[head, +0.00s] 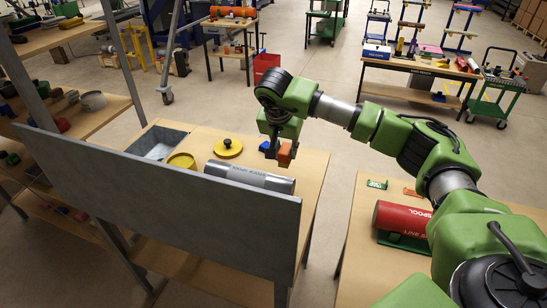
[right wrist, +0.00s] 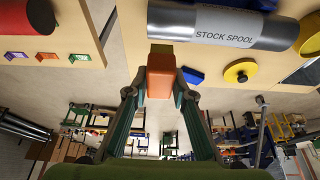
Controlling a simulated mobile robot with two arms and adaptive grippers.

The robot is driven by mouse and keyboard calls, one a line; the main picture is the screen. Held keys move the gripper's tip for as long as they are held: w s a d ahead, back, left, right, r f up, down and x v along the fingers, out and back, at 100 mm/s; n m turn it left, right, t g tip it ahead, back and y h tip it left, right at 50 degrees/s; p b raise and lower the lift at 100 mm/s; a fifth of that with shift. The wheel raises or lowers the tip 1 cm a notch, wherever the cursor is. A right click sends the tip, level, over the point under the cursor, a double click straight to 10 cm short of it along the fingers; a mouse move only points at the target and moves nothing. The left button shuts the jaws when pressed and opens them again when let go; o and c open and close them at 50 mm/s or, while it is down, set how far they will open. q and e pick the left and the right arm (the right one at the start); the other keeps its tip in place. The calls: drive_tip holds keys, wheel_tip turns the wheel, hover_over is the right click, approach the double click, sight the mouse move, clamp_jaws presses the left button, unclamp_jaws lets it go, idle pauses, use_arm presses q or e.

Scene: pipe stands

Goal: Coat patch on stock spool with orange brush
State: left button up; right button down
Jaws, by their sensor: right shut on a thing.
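The stock spool (head: 249,177) is a grey, labelled cylinder lying on the wooden bench behind a grey panel. In the right wrist view the spool (right wrist: 222,28) lies across the top, with a darker band at its left end. I cannot make out a distinct patch. My right gripper (head: 281,150) is above the bench's right side, beyond the spool and apart from it. It is shut on the orange brush (head: 286,156), seen as an orange block between the fingers in the right wrist view (right wrist: 161,76). My left gripper is not in view.
A blue piece (right wrist: 193,76) lies near the brush. The tall grey panel (head: 160,195) borders the bench. A red spool (head: 400,217) lies on the right table.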

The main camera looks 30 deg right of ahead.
sight(285, 156)
drive_tip(key=shift+s+d, duration=0.15)
drive_tip(key=shift+f, duration=0.25)
drive_tip(key=f+b, duration=0.1)
drive_tip(key=f, duration=0.1)
drive_tip(key=shift+w+f+b, duration=0.3)
drive_tip(key=shift+w+b, duration=0.1)
drive_tip(key=f+b, duration=0.2)
drive_tip(key=f, duration=0.1)
drive_tip(key=shift+s+f, duration=0.1)
drive_tip(key=shift+s, duration=0.1)
drive_tip(key=shift+w+a+r, duration=0.2)
drive_tip(key=shift+w+a, duration=0.4)
drive_tip(key=shift+w, duration=0.15)
drive_tip(key=shift+w+a, duration=0.25)
drive_tip(key=shift+w, duration=0.05)
drive_tip(key=c, duration=2.6)
unclamp_jaws()
drive_tip(key=shift+s, duration=0.1)
clamp_jaws()
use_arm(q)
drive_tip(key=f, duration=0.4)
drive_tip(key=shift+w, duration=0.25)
